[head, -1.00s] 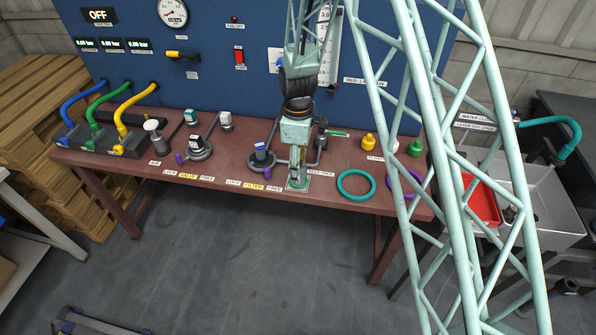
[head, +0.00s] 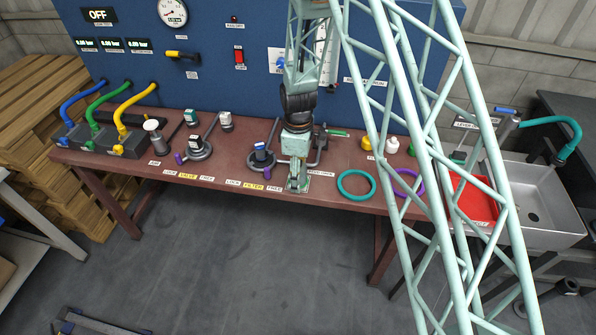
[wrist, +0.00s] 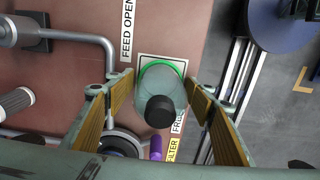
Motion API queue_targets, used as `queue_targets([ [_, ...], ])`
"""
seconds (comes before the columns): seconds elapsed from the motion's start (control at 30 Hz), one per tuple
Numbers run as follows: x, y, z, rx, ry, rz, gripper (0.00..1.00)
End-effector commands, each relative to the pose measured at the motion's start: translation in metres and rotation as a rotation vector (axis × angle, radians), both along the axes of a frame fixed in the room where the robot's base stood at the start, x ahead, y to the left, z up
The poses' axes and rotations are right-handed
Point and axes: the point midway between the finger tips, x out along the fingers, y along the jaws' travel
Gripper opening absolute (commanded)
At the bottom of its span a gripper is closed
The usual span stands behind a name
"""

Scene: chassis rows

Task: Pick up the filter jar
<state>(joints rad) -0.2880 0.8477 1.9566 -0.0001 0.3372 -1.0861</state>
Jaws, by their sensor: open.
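The filter jar (wrist: 161,95), a grey-green jar with a black knob on top, stands upright on a white square pad (wrist: 146,60) with a green ring. In the wrist view my gripper (wrist: 162,88) is open, with one yellow-padded finger on each side of the jar. A gap shows on both sides, so the fingers do not appear to touch it. In the head view my gripper (head: 297,186) is low over the bench's front edge and hides most of the jar.
The red-brown bench (head: 225,165) carries a filter housing (head: 262,157) with pipes just left of my gripper. A teal ring (head: 356,185) and a purple ring (head: 408,183) lie to the right. A sink (head: 535,190) stands further right. Open floor lies in front.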

Motion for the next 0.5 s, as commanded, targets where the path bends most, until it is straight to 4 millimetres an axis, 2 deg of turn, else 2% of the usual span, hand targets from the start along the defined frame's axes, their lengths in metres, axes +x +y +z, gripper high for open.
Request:
queue_targets([
  [0.27,-0.0001,0.0,0.0001,0.0,0.0,0.0,0.49],
  [0.5,-0.0001,0.0,0.0001,0.0,0.0,0.0,0.28],
])
